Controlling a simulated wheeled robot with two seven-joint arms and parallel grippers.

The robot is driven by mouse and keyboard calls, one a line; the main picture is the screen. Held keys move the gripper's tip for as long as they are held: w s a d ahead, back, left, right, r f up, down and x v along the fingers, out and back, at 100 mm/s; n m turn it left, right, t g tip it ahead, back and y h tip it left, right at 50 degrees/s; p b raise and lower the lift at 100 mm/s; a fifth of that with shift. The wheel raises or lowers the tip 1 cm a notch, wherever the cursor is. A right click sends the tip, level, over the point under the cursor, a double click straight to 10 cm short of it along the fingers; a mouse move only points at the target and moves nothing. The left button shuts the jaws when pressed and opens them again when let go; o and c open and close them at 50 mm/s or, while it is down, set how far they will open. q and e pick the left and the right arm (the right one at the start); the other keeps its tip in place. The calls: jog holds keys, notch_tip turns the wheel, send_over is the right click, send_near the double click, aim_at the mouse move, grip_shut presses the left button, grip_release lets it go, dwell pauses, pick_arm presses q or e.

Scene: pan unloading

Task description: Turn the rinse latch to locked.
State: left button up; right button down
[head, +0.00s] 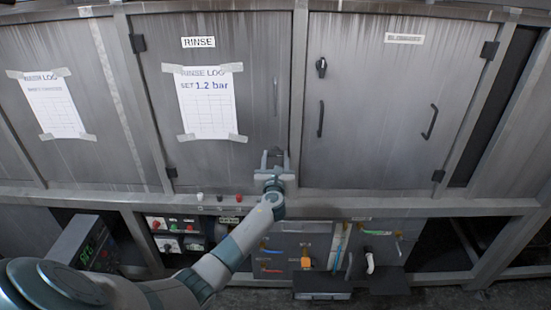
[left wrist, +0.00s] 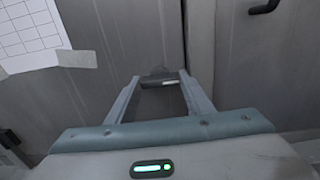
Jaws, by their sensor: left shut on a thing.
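The rinse door (head: 245,110) is a streaked grey metal panel with a RINSE label at its top. My left gripper (head: 275,160) is at its lower right edge, by the frame post. In the left wrist view the two fingers (left wrist: 160,84) reach to the door and are shut on a small dark latch (left wrist: 158,79) with a light strip. The fingers cover much of the latch, and I cannot tell which way it is turned. My right gripper is not in view.
A vertical handle (head: 275,97) is on the rinse door above my gripper. A taped rinse log sheet (head: 209,105) reads 1.2 bar. The neighbouring door (head: 385,120) has a dark latch (head: 321,67) and two handles. Small knobs (head: 220,198) line the ledge below.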

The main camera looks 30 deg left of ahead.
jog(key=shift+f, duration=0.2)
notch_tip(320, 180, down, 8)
jog(key=b, duration=0.8)
pick_arm(q)
jog(key=n+b, duration=0.2)
jog(key=n, duration=1.6)
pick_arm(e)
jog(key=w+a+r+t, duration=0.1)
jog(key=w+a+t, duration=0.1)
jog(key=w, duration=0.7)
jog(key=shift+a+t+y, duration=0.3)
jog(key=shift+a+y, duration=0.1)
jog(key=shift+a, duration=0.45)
pick_arm(q)
jog(key=o, duration=0.8)
jog(key=shift+s, duration=0.1)
